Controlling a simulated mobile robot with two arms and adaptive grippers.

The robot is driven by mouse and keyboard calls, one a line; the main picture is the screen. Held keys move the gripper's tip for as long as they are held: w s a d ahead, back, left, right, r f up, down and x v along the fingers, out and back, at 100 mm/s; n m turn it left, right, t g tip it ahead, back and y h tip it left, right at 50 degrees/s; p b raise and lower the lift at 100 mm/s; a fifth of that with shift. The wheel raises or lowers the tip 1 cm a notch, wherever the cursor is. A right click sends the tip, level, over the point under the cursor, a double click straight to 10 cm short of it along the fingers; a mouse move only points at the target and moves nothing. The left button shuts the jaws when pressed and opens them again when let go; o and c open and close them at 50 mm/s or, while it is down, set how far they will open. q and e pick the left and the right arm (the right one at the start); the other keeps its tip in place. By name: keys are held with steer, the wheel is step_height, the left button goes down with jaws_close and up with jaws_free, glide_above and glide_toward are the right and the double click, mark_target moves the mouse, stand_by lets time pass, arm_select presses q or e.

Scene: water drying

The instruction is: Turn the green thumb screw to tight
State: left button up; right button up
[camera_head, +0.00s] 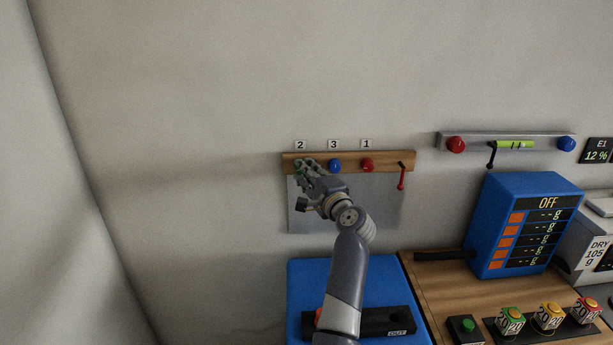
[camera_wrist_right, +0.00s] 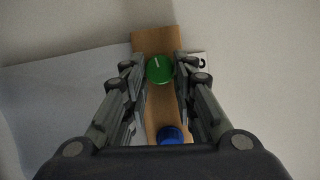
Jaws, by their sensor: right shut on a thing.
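The green thumb screw (camera_wrist_right: 159,70) sits on the wooden strip (camera_wrist_right: 154,42) and has a pale mark on its face. In the head view it is mostly hidden behind my right gripper (camera_head: 304,166), at the left end of the strip under the label 2. In the right wrist view my right gripper (camera_wrist_right: 160,76) has its fingers on both sides of the green screw, shut on it. My left gripper is in neither view.
A blue screw (camera_head: 334,166) and a red screw (camera_head: 367,165) sit right of it on the strip, under labels 3 and 1. A red lever (camera_head: 401,177) hangs at the strip's right end. A grey panel (camera_head: 388,212) lies below. A blue device (camera_head: 528,222) stands right.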

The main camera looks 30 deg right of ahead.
steer(key=shift+f+m+t+b, duration=0.3)
steer(key=shift+m+b, duration=0.05)
steer(key=shift+m, duration=0.55)
steer(key=o, duration=1.1)
steer(key=shift+w+a, duration=0.1)
steer(key=shift+c, duration=0.2)
steer(key=shift+r, duration=0.1)
steer(key=shift+h, duration=0.3)
